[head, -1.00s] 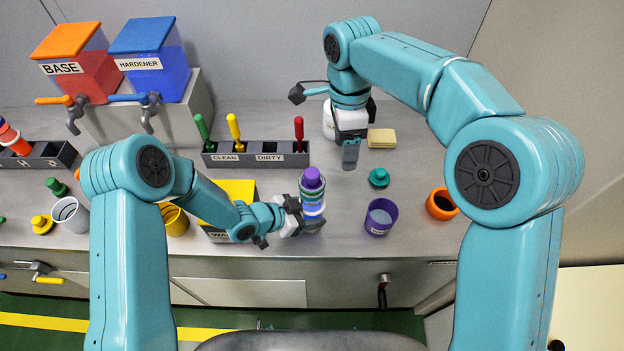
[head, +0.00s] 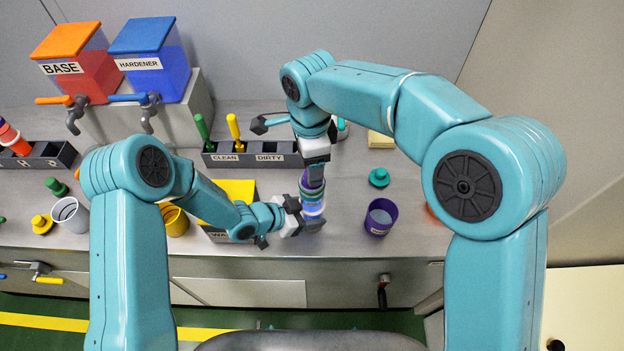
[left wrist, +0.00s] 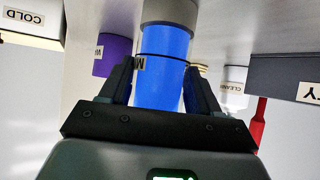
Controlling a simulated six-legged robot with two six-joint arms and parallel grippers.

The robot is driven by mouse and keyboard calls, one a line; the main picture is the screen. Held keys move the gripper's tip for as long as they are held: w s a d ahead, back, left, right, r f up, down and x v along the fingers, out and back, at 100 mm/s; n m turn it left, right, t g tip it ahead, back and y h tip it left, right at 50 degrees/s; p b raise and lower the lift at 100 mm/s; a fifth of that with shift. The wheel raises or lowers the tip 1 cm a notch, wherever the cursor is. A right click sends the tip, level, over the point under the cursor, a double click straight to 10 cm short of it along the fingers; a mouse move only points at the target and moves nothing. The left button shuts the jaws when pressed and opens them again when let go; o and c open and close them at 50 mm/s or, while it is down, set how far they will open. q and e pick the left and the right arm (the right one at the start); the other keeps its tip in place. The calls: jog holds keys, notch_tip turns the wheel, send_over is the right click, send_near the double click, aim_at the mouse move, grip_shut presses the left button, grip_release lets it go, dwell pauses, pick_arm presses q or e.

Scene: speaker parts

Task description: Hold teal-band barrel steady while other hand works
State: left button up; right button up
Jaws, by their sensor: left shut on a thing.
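The banded barrel (head: 313,204) stands upright at the bench's front middle, with purple, teal, white and blue bands in the head view. My left gripper (head: 297,218) is shut around it from the left. In the left wrist view the blue body of the barrel (left wrist: 165,75) sits between the two dark fingers, with a grey collar and a partly hidden label reading M. My right gripper (head: 315,174) points down directly over the barrel's top and hides most of its purple top. Whether its fingers are closed or touching the top is unclear.
A purple cup (head: 381,216) and a teal knobbed piece (head: 379,177) stand to the right. Behind is the CLEAN/DIRTY rack (head: 240,158) with handled tools. A yellow-topped box (head: 232,192) and yellow cup (head: 174,219) lie to the left. The bench front edge is close.

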jog(key=shift+f, duration=1.55)
grip_shut()
jog(key=c, duration=0.7)
grip_release()
jog(key=shift+c, duration=0.2)
grip_shut()
jog(key=shift+r, duration=2.45)
jog(key=shift+r, duration=0.15)
jog(key=shift+r, duration=1.9)
